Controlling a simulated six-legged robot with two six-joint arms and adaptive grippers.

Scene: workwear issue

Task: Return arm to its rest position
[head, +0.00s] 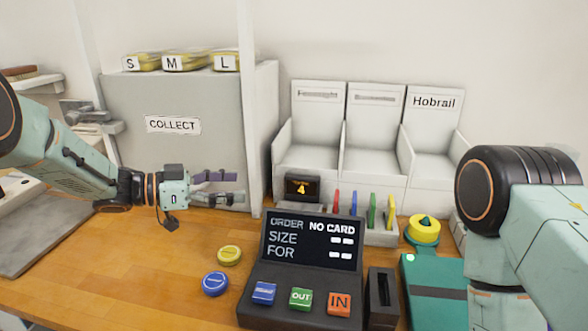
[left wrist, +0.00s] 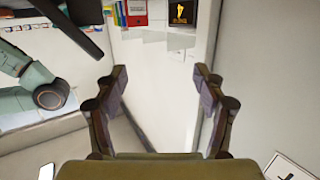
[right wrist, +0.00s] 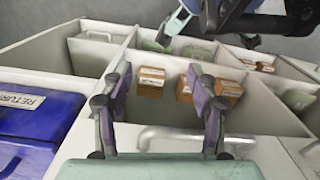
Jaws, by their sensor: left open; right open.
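My left gripper (head: 238,186) is open and empty in the head view, level, with its fingers pointing right in front of the grey COLLECT cabinet (head: 172,92). In the left wrist view its two fingers (left wrist: 160,84) are spread apart with nothing between them. My right gripper is out of the head view, where only my right arm shows at the right. In the right wrist view its fingers (right wrist: 160,90) are apart over a white divided bin (right wrist: 88,55), and small brown boxes (right wrist: 151,80) lie beyond them. I see nothing held by it.
An order console (head: 311,242) with blue, green and red buttons stands on the wooden counter. A yellow disc (head: 229,255) and a blue disc (head: 215,283) lie left of it. White compartments (head: 433,135) stand behind. A blue RETURN container (right wrist: 40,115) sits beside the divided bin.

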